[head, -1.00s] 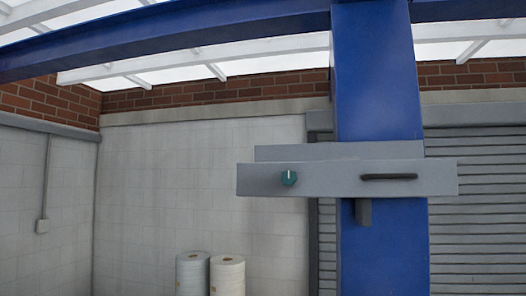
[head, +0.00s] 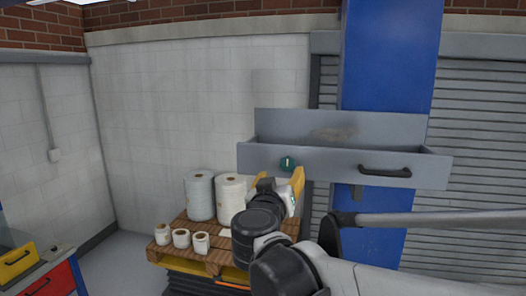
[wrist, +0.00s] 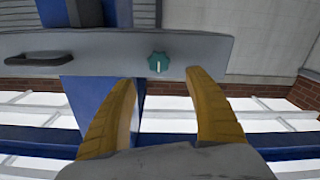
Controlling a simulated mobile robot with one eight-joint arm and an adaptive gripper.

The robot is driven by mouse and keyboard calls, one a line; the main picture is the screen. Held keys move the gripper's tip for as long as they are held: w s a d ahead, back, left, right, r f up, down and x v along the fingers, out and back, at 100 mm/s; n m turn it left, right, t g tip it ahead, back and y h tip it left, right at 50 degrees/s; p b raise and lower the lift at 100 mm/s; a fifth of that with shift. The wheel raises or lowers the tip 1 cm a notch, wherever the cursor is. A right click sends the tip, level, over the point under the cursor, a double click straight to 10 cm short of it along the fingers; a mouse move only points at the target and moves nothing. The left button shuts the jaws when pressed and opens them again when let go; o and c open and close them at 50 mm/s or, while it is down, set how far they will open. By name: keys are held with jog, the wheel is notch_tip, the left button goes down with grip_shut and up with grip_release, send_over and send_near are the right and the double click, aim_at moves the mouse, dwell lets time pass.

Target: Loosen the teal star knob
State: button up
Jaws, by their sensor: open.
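The teal star knob (head: 287,163) sits on the front of a grey tray-like box fixed to a blue column. It has a pale line on its face. In the wrist view the knob (wrist: 158,62) is ahead of my gripper, between the lines of the two yellow fingers and apart from them. My gripper (wrist: 165,85) is open and empty. In the head view my gripper (head: 297,180) is just below and right of the knob, in front of the box.
The grey box (head: 340,166) has a black handle (head: 385,171) right of the knob. The blue column (head: 388,60) stands behind it. Large white rolls (head: 231,196) and several small ones stand on a wooden pallet (head: 205,258) below left. A red and yellow drawer unit (head: 40,275) is lower left.

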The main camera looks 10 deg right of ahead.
aim_at(287, 164)
jog(key=p+x, duration=0.2)
jog(key=x, duration=0.8)
jog(key=shift+w+d, duration=0.1)
jog(key=shift+d, duration=0.05)
jog(key=c, duration=1.2)
